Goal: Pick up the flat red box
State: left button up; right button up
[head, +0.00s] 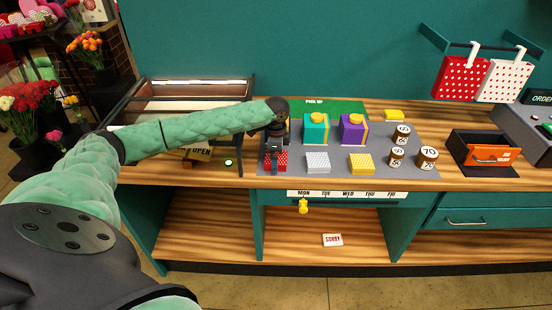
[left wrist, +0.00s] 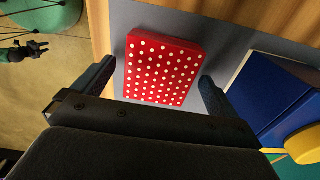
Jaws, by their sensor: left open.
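The flat red box (left wrist: 162,68) with white dots lies on the grey mat (head: 338,167), at the mat's left front corner. In the head view the red box (head: 281,162) is partly hidden by my left gripper (head: 277,158). In the left wrist view my left gripper (left wrist: 155,88) is open, with one finger at each side of the box's near end. Gaps show between the fingers and the box, and nothing is held. A small dark claw-like shape (left wrist: 25,51) at the wrist view's left edge may be my right gripper; it is too small to read.
A white box (head: 318,163) and a yellow box (head: 361,164) lie to the right. Teal (head: 315,131) and purple (head: 352,131) gift boxes stand behind. Several jars (head: 427,158) stand farther right. The counter's front edge is near.

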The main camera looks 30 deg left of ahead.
pick_arm(q)
jog(key=shift+f, duration=0.15)
jog(key=c, duration=1.1)
jog(key=shift+c, duration=0.2)
